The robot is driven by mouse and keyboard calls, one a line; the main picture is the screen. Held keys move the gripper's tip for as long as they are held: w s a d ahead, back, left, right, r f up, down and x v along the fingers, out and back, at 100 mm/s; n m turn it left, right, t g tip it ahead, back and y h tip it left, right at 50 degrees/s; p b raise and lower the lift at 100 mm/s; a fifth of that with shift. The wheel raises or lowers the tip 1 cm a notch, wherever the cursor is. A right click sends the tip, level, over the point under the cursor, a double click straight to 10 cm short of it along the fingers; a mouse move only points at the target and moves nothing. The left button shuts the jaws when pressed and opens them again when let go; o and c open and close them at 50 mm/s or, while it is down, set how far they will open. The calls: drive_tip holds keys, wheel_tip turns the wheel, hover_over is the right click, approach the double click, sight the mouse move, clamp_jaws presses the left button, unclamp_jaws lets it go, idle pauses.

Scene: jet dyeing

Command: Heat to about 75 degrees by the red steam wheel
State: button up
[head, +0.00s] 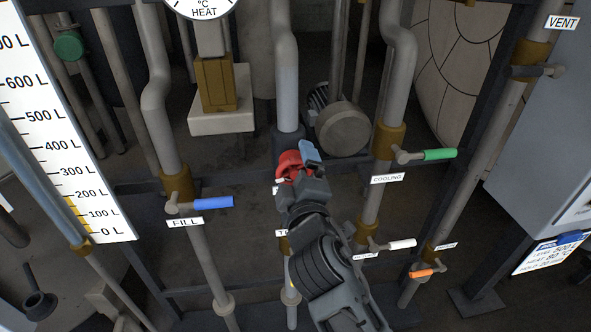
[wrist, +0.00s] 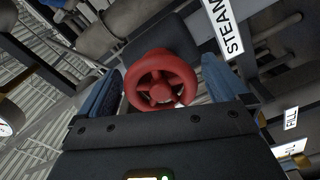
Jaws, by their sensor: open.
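The red steam wheel (head: 289,164) sits on the middle pipe and is partly hidden by my gripper (head: 297,166) in the head view. In the wrist view the red wheel (wrist: 161,82) lies between the two blue fingers of my gripper (wrist: 160,78), one on each side. The fingers are open; I cannot tell whether either touches the rim. A STEAM label (wrist: 223,27) is beside the wheel. The °C HEAT dial (head: 201,7) is cut off at the top of the head view, so its reading is hidden.
The blue FILL lever (head: 213,203) is left of my arm. The green COOLING lever (head: 439,155), a white lever (head: 401,244) and an orange lever (head: 427,272) are to the right. Vertical pipes and a motor (head: 342,128) stand behind. A litre scale (head: 60,130) is at left.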

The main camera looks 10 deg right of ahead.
drive_tip(key=s+b, duration=0.1)
drive_tip(key=s, duration=0.6)
drive_tip(key=shift+a, duration=0.1)
idle(7.2)
